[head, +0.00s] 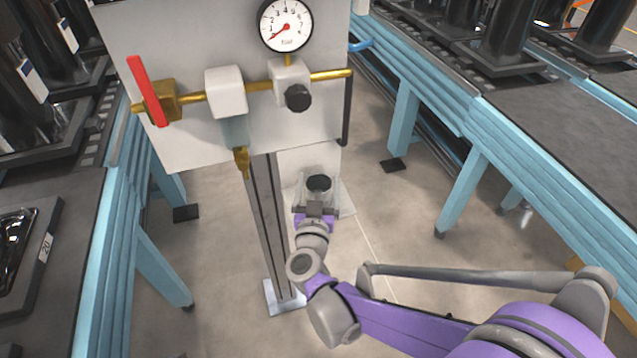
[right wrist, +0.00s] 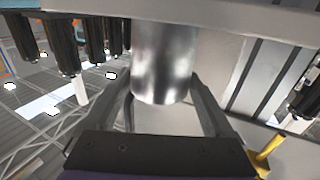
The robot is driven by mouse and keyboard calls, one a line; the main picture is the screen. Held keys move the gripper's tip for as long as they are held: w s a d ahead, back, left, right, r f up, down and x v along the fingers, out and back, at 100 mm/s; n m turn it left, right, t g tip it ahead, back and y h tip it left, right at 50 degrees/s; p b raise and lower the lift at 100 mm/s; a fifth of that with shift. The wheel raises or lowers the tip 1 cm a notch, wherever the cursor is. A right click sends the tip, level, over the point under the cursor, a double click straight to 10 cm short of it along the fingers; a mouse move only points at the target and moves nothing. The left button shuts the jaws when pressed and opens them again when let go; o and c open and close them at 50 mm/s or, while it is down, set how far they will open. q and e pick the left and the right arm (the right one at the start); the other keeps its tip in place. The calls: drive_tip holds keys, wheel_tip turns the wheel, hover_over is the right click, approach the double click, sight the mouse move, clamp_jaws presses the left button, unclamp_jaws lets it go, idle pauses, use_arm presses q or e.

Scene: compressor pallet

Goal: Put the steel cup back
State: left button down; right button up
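The steel cup (right wrist: 165,62) is a shiny cylinder. It stands out in the right wrist view between the two fingers of my right gripper (right wrist: 163,88), which meet its sides. In the head view the steel cup (head: 319,183) shows as a small dark round opening at my right gripper (head: 318,192). The cup is in front of a pale plate (head: 343,196) beside the metal post (head: 268,220), below the valve panel. I cannot tell whether the cup touches the plate. My left gripper is out of view.
The grey panel (head: 200,45) carries a gauge (head: 286,24), a brass pipe and a red lever (head: 146,90) above my right gripper. Blue-framed conveyors (head: 480,110) with black units stand on both sides.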

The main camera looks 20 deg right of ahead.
drive_tip(key=shift+o, duration=0.6)
drive_tip(key=shift+r, duration=0.15)
drive_tip(key=shift+s+a+r, duration=0.1)
drive_tip(key=shift+s+a, duration=0.05)
drive_tip(key=shift+s, duration=0.1)
drive_tip(key=p+v, duration=0.1)
drive_tip(key=v, duration=1)
drive_tip(key=shift+s, duration=0.2)
